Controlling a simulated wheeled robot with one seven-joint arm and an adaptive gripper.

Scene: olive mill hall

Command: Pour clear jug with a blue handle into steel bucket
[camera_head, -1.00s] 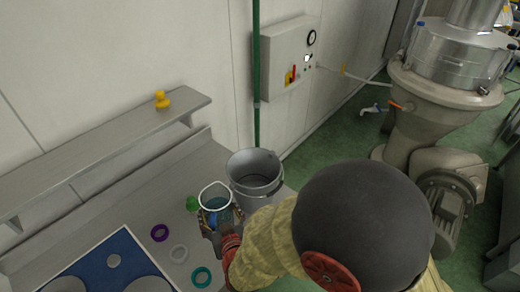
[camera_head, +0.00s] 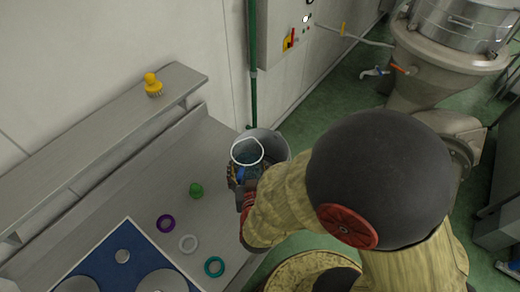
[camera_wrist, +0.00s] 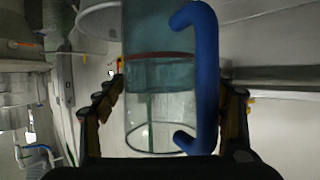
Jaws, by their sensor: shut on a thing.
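The clear jug (camera_head: 247,153) with a blue handle is held in my gripper (camera_head: 242,178), beside and partly in front of the steel bucket (camera_head: 273,143) in the head view. In the wrist view, the jug (camera_wrist: 158,95) fills the middle, with its blue handle (camera_wrist: 206,75) on the right and bluish liquid inside. My gripper's fingers (camera_wrist: 168,105) flank the jug on both sides and are shut on it. The bucket's lower part is hidden behind the jug and my arm. I cannot tell whether jug and bucket touch.
A green object (camera_head: 196,189), a purple ring (camera_head: 166,224), a white ring (camera_head: 188,244) and a teal ring (camera_head: 214,266) lie on the grey bench. A blue board (camera_head: 110,262) is at the lower left. A yellow brush (camera_head: 153,85) stands on the shelf (camera_head: 100,134).

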